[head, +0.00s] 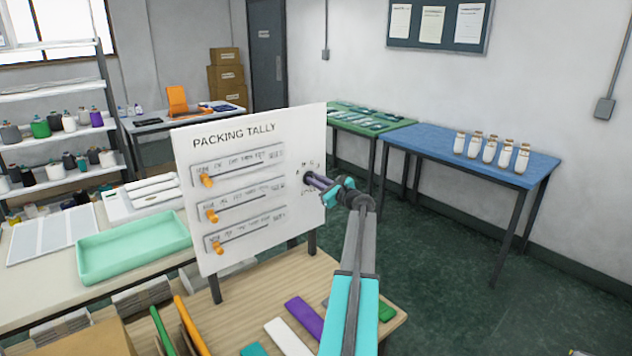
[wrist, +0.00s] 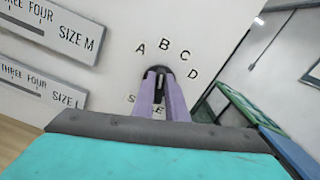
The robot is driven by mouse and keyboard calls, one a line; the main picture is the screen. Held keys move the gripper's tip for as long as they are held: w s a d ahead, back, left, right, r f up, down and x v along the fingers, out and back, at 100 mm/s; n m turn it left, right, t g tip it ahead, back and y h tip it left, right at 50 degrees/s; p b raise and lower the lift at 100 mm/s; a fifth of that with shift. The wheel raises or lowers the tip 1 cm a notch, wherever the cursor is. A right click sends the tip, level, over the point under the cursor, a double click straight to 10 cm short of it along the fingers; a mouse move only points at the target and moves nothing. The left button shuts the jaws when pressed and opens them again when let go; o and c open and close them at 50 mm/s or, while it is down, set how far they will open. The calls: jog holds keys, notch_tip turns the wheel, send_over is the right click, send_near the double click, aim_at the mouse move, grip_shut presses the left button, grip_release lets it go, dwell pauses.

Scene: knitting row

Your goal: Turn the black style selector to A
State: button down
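The black style selector (wrist: 158,72) is on the white board, with the letters A, B, C and D in an arc above it. Its dark round top and a small pale strip show between my gripper's purple fingers. My gripper (wrist: 159,82) is at the selector, one finger on each side of it. I cannot tell whether the fingers press on it. The fingers hide most of the selector, so where it points is unclear. In the head view my gripper (head: 314,180) reaches the right part of the board (head: 240,155), and the selector is too small to read.
The board also carries several slider strips with orange knobs (head: 207,180). The board stands on a wooden table (head: 255,300) with coloured strips on it. A mint tray (head: 130,247) is to the left. A blue table (head: 430,150) with bottles stands behind at right.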

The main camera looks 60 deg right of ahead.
jog(key=shift+f+n+b, duration=0.2)
jog(key=shift+n+b, duration=0.2)
jog(key=shift+b, duration=0.95)
jog(key=n+b, duration=0.2)
jog(key=b, duration=0.1)
jog(key=n+b, duration=0.2)
jog(key=b, duration=0.1)
jog(key=n+b, duration=0.2)
jog(key=b, duration=0.1)
jog(key=shift+w+a+f, duration=0.1)
jog(key=shift+a+f, duration=0.05)
jog(key=shift+a, duration=0.1)
jog(key=shift+n+b, duration=0.3)
jog(key=shift+b, duration=0.1)
jog(key=c, duration=1.8)
grip_release()
jog(key=shift+o, duration=0.2)
